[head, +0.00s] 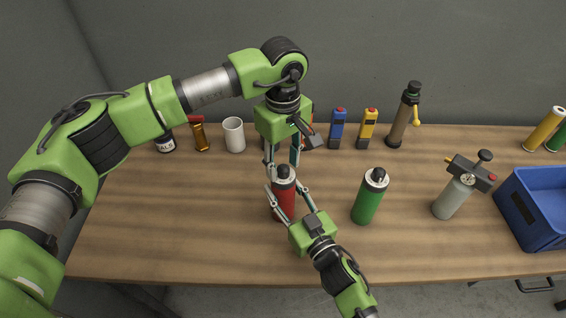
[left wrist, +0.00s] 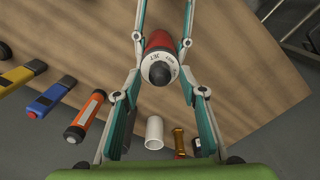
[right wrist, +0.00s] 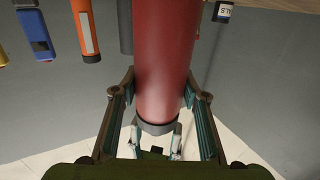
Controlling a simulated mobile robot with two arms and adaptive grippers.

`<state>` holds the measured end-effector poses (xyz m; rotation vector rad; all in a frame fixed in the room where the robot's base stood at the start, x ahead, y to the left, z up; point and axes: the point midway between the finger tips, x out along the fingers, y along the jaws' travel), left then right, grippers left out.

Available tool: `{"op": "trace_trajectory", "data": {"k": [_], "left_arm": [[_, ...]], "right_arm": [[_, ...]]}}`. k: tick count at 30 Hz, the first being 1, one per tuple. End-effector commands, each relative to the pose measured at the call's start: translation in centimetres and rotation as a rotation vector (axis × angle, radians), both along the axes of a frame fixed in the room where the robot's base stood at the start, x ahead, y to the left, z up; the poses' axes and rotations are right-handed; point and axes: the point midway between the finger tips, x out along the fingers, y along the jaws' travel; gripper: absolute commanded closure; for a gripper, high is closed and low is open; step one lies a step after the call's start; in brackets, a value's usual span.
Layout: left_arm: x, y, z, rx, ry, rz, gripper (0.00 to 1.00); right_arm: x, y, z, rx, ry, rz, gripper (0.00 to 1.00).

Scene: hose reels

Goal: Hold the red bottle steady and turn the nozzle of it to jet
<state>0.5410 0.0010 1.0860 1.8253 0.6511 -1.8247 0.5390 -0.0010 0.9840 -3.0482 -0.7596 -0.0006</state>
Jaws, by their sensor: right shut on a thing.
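The red bottle (head: 284,203) stands upright on the wooden table, with a dark nozzle (head: 284,172) on top. My right gripper (head: 287,190) comes from the front and is shut on the bottle's body. In the right wrist view the red body (right wrist: 166,60) runs between its fingers. The nozzle's pointing direction is unclear.
A green bottle (head: 369,197) stands just right of the red one. A grey bottle with a gauge (head: 453,197) and a blue crate (head: 535,212) are farther right. A white cup (head: 234,135), a blue device (head: 337,128) and a yellow device (head: 367,128) stand behind. The front left table is clear.

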Motion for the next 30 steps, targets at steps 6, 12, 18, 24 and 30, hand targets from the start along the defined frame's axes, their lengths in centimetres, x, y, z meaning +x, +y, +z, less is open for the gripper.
{"op": "trace_trajectory", "data": {"k": [6, 12, 18, 24, 30], "left_arm": [[0.02, 0.01, -0.52, -0.001, -0.001, 0.001, 0.62], [0.02, 0.01, -0.49, 0.000, 0.000, 0.001, 0.77], [0.02, 0.01, -0.47, 0.000, 0.000, 0.001, 1.00], [0.02, 0.01, -0.45, -0.001, -0.001, 0.018, 1.00], [0.03, 0.01, -0.42, -0.001, -0.001, 0.094, 1.00]], "right_arm": [[-0.04, -0.03, -0.18, -0.002, 0.004, -0.001, 0.88], [-0.04, -0.03, -0.18, -0.002, 0.004, -0.001, 0.88], [-0.04, -0.02, -0.19, -0.002, 0.004, -0.001, 0.88], [-0.04, -0.03, -0.19, -0.002, 0.004, -0.001, 0.88], [-0.04, -0.03, -0.20, -0.002, 0.004, -0.001, 0.88]]}}
